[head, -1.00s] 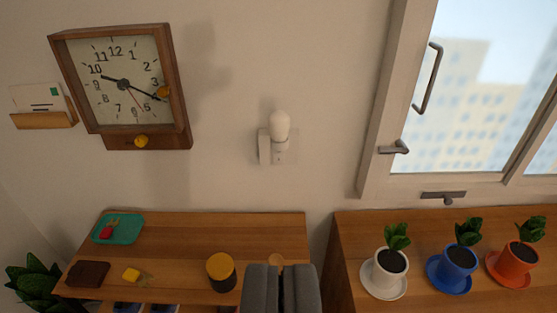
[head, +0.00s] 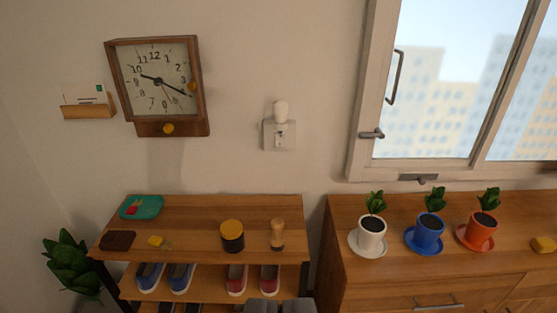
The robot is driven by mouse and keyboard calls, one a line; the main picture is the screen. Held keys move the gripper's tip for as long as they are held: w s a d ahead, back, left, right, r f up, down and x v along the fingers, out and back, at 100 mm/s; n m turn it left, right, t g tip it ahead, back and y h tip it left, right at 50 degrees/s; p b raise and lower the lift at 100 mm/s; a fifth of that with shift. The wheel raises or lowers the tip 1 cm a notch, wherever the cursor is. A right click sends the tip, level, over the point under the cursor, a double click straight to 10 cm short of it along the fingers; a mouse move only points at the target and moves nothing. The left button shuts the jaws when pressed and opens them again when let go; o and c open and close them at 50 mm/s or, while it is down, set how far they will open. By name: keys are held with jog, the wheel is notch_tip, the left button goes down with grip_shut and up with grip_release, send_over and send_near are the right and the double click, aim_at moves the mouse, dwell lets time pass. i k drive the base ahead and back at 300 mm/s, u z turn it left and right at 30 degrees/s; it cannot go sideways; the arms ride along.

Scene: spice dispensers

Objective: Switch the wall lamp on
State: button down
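The wall lamp has a white bulb (head: 281,111) above a pale wall plate (head: 270,136) on the wall between the clock and the window. A small switch-like part (head: 281,140) sits on the plate under the bulb, too small to tell its position. The bulb shows no clear glow. My gripper (head: 280,305) shows only as two dark grey fingertips at the bottom edge. They are side by side with no clear gap and nothing seen between them. It is well below the lamp in the picture, apart from it.
A wooden shelf (head: 190,220) below the lamp holds a yellow-lidded jar (head: 232,236), a wooden-handled brush (head: 277,233), a teal tray (head: 141,207) and small items. A clock (head: 160,85) hangs left. Potted plants stand on the cabinet (head: 335,225) right, under the window (head: 450,80). The wall around the lamp is bare.

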aim_at(280, 138)
jog(key=z, duration=0.1)
jog(key=i, duration=1.15)
jog(key=u, duration=0.65)
